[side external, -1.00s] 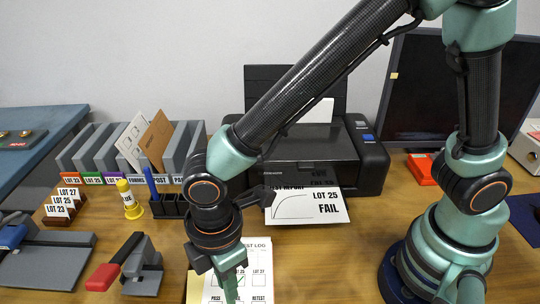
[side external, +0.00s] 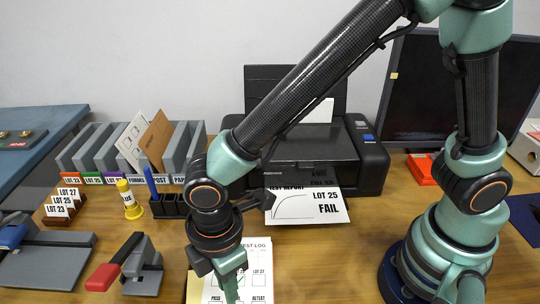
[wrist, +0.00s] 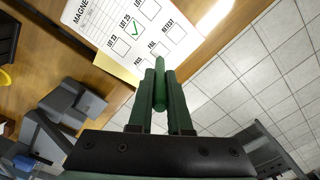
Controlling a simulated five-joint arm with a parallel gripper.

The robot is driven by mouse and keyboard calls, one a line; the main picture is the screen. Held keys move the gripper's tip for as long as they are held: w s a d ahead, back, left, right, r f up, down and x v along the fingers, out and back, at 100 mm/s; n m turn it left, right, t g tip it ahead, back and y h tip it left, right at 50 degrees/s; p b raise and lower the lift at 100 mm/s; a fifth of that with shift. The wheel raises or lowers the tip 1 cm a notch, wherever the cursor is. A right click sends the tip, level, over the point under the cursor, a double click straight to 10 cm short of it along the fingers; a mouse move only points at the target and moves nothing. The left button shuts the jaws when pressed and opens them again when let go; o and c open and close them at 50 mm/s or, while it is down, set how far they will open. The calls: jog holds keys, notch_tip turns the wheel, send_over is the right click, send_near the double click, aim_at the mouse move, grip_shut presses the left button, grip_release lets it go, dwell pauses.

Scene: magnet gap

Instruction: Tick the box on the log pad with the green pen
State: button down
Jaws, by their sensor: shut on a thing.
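The log pad (side external: 258,262) lies on the desk below my gripper, partly hidden behind it in the side view. In the wrist view the pad (wrist: 95,14) shows boxes for LOT 23, LOT 25 and LOT 27, and for PASS, FAIL and RETEST. A green tick (wrist: 137,31) stands in the LOT 25 box; the PASS, FAIL and RETEST boxes look blank. My gripper (wrist: 160,92) is shut on the green pen (wrist: 160,95), which sits between the fingers with its end toward the pad. Whether the pen touches paper cannot be told. The gripper (side external: 230,285) also shows in the side view.
A printer (side external: 315,150) stands behind, with a test report (side external: 308,206) reading LOT 25 FAIL in front. Desk right of the pad is clear.

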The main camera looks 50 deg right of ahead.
jog(key=shift+s+d, duration=0.1)
jog(key=shift+d, duration=0.5)
dwell(0.9)
notch_tip(320, 180, up, 6)
dwell(1.0)
jog(key=w+d+r+m, duration=0.3)
jog(key=w+d+m, duration=0.1)
jog(key=d, duration=0.5)
jog(key=w+d+r+m, duration=0.2)
jog(key=w+d+m, duration=0.2)
jog(key=d, duration=0.5)
jog(key=w+d+r+m, duration=0.3)
jog(key=w+d+m, duration=0.2)
jog(key=d+m, duration=0.3)
jog(key=shift+d+r, duration=0.3)
jog(key=shift+d, duration=0.45)
jog(key=shift+w, duration=0.1)
